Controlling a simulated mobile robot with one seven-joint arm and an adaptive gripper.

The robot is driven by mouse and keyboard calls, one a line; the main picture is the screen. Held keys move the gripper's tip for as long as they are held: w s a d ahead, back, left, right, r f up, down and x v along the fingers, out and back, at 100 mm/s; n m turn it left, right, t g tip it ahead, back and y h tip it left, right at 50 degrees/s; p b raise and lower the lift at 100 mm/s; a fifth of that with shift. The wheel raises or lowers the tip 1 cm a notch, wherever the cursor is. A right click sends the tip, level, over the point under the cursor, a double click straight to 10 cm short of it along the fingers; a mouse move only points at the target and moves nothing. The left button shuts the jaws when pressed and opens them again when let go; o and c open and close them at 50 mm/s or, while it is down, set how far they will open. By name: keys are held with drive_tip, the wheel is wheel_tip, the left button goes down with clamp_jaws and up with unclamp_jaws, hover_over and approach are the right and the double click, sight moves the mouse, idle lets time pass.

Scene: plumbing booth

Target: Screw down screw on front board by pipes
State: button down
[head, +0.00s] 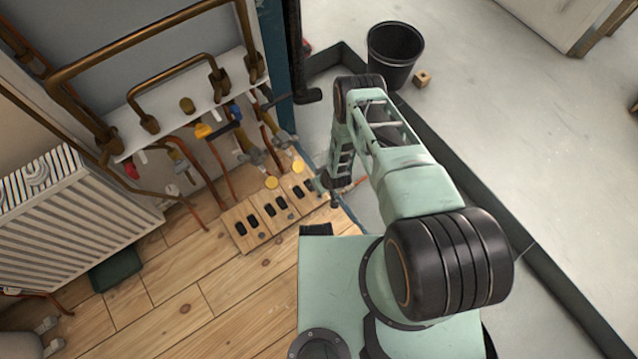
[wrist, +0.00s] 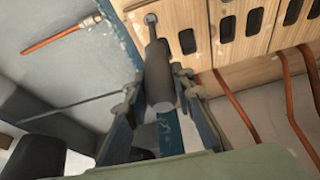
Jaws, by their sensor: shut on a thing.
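The wooden front board (head: 238,222) lies on the floor below the pipes, with dark oval slots along it. It also shows at the top of the wrist view (wrist: 231,56). My gripper (head: 326,186) is at the board's right end. In the wrist view, my gripper (wrist: 160,98) is shut on a dark grey cylinder (wrist: 158,72), which looks like a screwdriver handle. Its thin shaft (wrist: 152,30) reaches a round grey screw spot (wrist: 150,18) near the board's end. The screw itself is mostly hidden, and I cannot tell how deep it sits.
Copper pipes (head: 160,75) and valves stand behind the board. A white radiator (head: 70,210) is at the left. A black bucket (head: 395,50) and a small wooden block (head: 422,79) are at the back right.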

drive_tip(key=shift+r+p, duration=1.6)
drive_tip(key=shift+r, duration=1.1)
